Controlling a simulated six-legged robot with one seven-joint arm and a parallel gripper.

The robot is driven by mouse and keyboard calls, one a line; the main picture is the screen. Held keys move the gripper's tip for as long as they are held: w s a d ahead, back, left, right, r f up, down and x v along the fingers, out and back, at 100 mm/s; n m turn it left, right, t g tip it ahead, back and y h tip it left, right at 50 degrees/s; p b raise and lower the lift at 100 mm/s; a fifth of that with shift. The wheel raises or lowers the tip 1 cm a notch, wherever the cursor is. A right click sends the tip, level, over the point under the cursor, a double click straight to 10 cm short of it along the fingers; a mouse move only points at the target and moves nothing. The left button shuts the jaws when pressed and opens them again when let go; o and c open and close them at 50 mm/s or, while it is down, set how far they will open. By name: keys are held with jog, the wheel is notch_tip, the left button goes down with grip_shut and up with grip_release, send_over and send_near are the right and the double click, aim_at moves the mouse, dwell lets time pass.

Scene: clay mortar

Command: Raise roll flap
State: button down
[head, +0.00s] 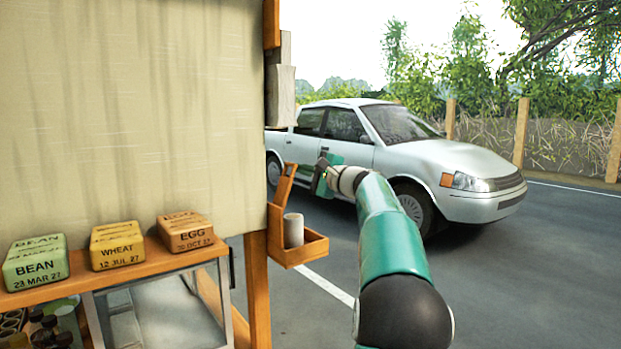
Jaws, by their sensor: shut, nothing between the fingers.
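The roll flap (130,110) is a beige, streaked cloth sheet that hangs down over the stall's front at the left. Its lower edge hangs behind the labelled blocks on the counter, and its top is out of view. My gripper (320,175) is to the right of the flap, out past the stall's right post, and does not touch the flap. The gripper is small and dark in the picture; it is shut and holds nothing.
A wooden side tray (312,249) holding a pale cylinder (293,230) juts from the stall's post, close left of my arm. Blocks marked BEAN (36,262), WHEAT (117,246) and EGG (186,231) stand on the counter. A white car (440,170) stands behind; open road lies right.

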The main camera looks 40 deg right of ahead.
jog(key=shift+w+a+r+n+g, duration=0.15)
jog(key=shift+a+r+n, duration=0.15)
jog(key=shift+a+n, duration=0.25)
jog(key=shift+a+r+n+g, duration=0.15)
jog(key=shift+a+r+n, duration=0.1)
jog(key=shift+a+n, duration=0.25)
